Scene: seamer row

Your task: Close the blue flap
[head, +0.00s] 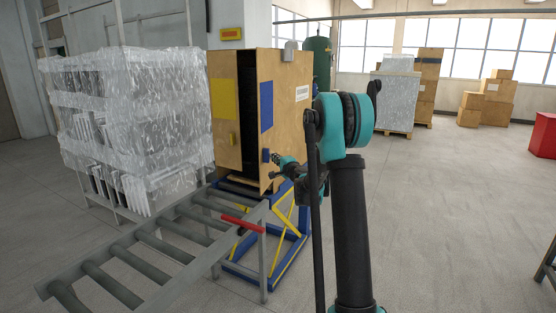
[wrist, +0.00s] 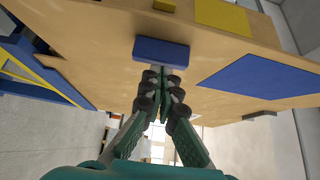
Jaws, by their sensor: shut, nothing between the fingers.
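The blue flap (head: 285,120) is a wooden door with a blue square panel (head: 266,106) and a blue block handle (head: 266,155). It stands ajar on a wooden cabinet, with a dark gap to its left. My gripper (head: 277,159) is in front of the flap, just right of the handle. In the wrist view the handle (wrist: 161,51) lies just ahead of my shut, empty fingertips (wrist: 163,85). They look very close to it; whether they touch cannot be told. The blue panel (wrist: 255,78) is to the right there.
The cabinet's other flap (head: 222,125) carries a yellow panel. A roller conveyor (head: 150,245) with a red bar (head: 242,225) runs below, beside a blue and yellow lift frame (head: 285,240). Wrapped pallet goods (head: 135,120) stand left.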

